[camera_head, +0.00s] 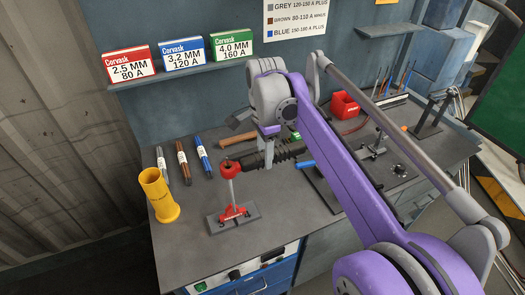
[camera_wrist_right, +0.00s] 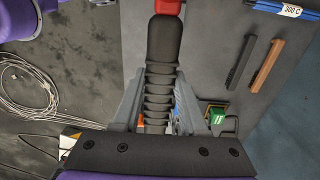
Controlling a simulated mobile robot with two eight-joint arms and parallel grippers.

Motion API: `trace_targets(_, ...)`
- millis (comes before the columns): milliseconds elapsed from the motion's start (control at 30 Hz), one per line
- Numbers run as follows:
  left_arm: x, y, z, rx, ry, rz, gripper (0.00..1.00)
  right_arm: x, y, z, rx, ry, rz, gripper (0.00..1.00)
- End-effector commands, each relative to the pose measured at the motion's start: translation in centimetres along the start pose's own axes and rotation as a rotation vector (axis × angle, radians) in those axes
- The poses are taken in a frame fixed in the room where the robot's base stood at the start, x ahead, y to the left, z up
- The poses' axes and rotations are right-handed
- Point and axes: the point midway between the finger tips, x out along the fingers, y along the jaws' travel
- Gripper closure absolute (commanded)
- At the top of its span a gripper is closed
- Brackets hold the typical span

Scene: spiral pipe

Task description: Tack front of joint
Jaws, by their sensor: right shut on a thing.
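My right gripper (camera_head: 267,150) is shut around the black ribbed handle of an electrode holder (camera_head: 287,152). The holder's red head (camera_head: 230,168) points left, and a thin grey electrode (camera_head: 232,190) hangs down from it. The electrode's lower end is at or just above a grey metal joint (camera_head: 246,218) with a red piece on it, lying on the bench; I cannot tell if they touch. In the right wrist view the handle (camera_wrist_right: 160,80) lies between the fingers (camera_wrist_right: 158,108), with its red head at the top edge. My left gripper is not in view.
A yellow cup (camera_head: 158,195) stands at the bench's left front. Grey, brown and blue electrode bundles (camera_head: 183,161) lie behind it. A red bin (camera_head: 344,104) and clamp stands (camera_head: 376,148) are at right. Electrode boxes (camera_head: 181,55) stand on the shelf.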

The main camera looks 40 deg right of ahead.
Motion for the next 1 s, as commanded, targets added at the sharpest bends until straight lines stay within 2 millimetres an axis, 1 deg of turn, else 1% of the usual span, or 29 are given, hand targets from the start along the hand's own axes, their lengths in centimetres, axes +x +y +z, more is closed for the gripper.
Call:
trace_targets(167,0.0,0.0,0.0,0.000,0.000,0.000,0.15,0.0,-0.1,0.1,-0.001,-0.001,-0.001,1.00)
trace_targets(267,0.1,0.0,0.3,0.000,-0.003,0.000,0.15,0.3,0.0,0.1,-0.002,-0.001,0.001,1.00)
trace_targets(367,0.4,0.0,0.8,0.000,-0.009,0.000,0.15,1.0,0.0,0.1,-0.002,0.000,0.002,1.00)
trace_targets(700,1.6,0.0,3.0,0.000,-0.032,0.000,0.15,4.1,0.0,0.1,-0.003,0.000,0.002,1.00)
trace_targets(833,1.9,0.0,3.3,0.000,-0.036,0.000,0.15,4.7,0.0,0.1,-0.003,-0.001,0.001,1.00)
trace_targets(1000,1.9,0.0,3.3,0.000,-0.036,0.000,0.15,4.8,-0.1,0.1,-0.003,-0.001,-0.001,1.00)
